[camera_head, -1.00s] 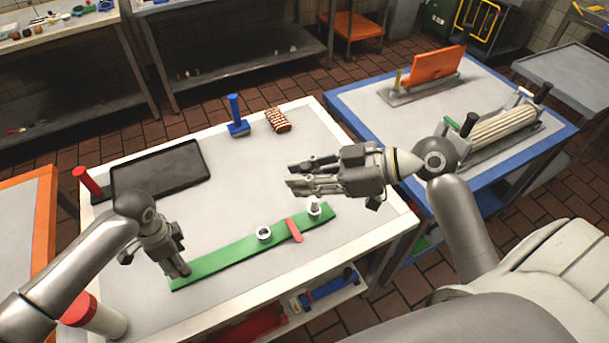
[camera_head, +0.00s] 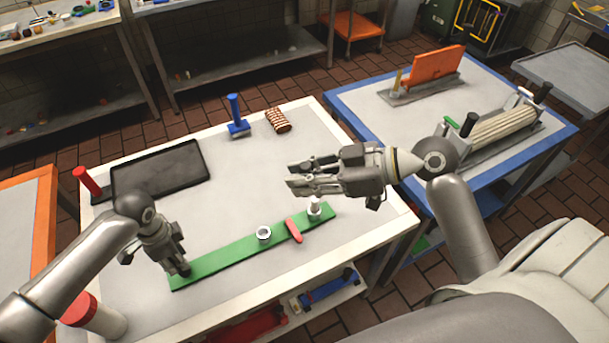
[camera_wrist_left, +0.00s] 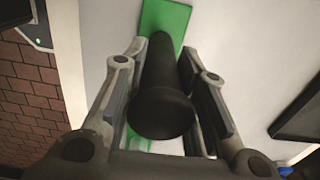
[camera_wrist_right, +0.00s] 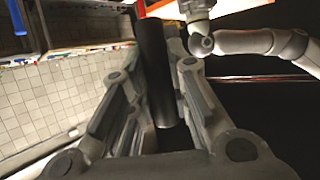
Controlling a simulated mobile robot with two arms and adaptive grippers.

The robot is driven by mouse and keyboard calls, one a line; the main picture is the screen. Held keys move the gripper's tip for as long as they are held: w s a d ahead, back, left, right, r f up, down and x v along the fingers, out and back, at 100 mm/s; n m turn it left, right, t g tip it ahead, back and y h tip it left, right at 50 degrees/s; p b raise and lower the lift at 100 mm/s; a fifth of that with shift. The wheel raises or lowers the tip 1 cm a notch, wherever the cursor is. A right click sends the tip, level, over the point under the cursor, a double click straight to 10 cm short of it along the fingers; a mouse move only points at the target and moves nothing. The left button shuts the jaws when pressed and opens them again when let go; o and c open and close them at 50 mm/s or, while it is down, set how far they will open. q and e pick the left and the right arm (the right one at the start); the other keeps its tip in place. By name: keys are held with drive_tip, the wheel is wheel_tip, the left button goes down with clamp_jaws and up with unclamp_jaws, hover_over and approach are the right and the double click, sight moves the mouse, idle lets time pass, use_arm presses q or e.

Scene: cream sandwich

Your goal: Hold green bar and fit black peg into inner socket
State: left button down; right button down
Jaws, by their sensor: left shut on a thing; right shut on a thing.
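The green bar (camera_head: 230,252) lies on the white-edged table in the head view, with a white ring socket (camera_head: 263,233) near its middle. My left gripper (camera_head: 184,270) is at the bar's left end. The left wrist view shows it shut on a black cylindrical handle (camera_wrist_left: 163,95) above the green bar. My right gripper (camera_head: 291,177) is above the table, behind the bar and apart from it. The right wrist view shows it shut on a black peg (camera_wrist_right: 155,75); the head view barely shows this peg.
A red strip (camera_head: 294,231) lies across the bar between the sockets. A dark tray (camera_head: 160,170), a blue upright piece (camera_head: 236,118) and a striped brown block (camera_head: 278,120) are further back. A red-capped white cylinder (camera_head: 100,318) is at front left. The table's middle is clear.

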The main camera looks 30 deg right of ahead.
idle(0.5)
drive_tip(key=w+f+m+t+h, duration=0.2)
drive_tip(key=w+f, duration=0.5)
drive_tip(key=w, duration=0.4)
drive_tip(key=w+f+m+t+h, duration=0.15)
drive_tip(key=w+f, duration=0.45)
drive_tip(key=w, duration=0.6)
drive_tip(key=shift+m+t+h, duration=0.25)
drive_tip(key=shift+m+h, duration=0.2)
drive_tip(key=shift+m, duration=0.2)
drive_tip(key=shift+w+a+f, duration=0.8)
drive_tip(key=shift+w+f, duration=0.25)
drive_tip(key=shift+f, duration=1.35)
drive_tip(key=shift+w+a+f, duration=0.85)
drive_tip(key=shift+w+f, duration=0.2)
drive_tip(key=shift+f, duration=1.3)
drive_tip(key=shift+w+a+f, duration=0.8)
drive_tip(key=shift+w+f, duration=0.25)
drive_tip(key=shift+f, duration=1.35)
drive_tip(key=shift+w+d+f, duration=0.1)
drive_tip(key=shift+d+f, duration=0.05)
drive_tip(key=shift+f, duration=0.4)
drive_tip(key=shift+d+f, duration=0.15)
drive_tip(key=shift+f, duration=0.35)
drive_tip(key=shift+a+f, duration=0.35)
drive_tip(key=shift+f, duration=0.1)
drive_tip(key=c, duration=1.4)
unclamp_jaws()
